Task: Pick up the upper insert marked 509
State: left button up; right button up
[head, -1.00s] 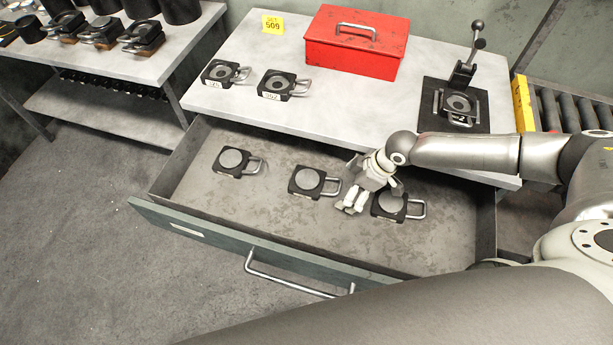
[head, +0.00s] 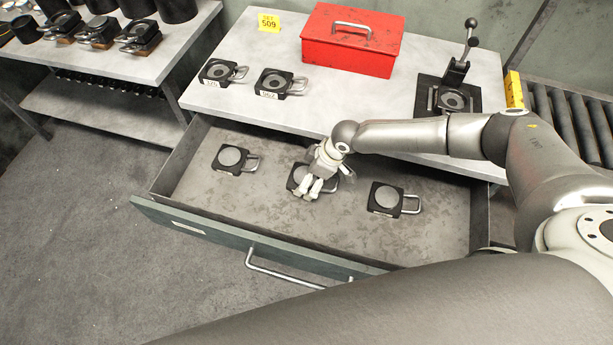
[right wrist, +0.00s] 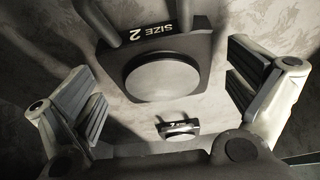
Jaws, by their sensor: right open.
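Three black inserts with round grey faces and wire handles lie in the open drawer: a left one (head: 231,157), a middle one (head: 294,178) and a right one (head: 384,198). I cannot read 509 on any of them. My right gripper (head: 314,188) is over the middle insert and partly hides it. In the right wrist view the open fingers (right wrist: 165,98) stand on either side of an insert (right wrist: 160,75) whose edge reads SIZE 2, apart from it. Another insert (right wrist: 178,128) lies beyond. My left gripper is not in view.
On the table (head: 350,108) are two labelled inserts (head: 218,72) (head: 276,84), a yellow SET 509 sign (head: 269,22), a red box (head: 352,42) and a black lever fixture (head: 447,97) holding a part. The drawer front (head: 222,238) stands pulled out. Rollers (head: 575,120) are at right.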

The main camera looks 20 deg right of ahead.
jog(key=shift+c, duration=0.9)
jog(key=shift+f, duration=0.1)
jog(key=c, duration=1.7)
jog(key=shift+w, duration=0.2)
jog(key=shift+c, duration=0.8)
jog(key=shift+r, duration=0.3)
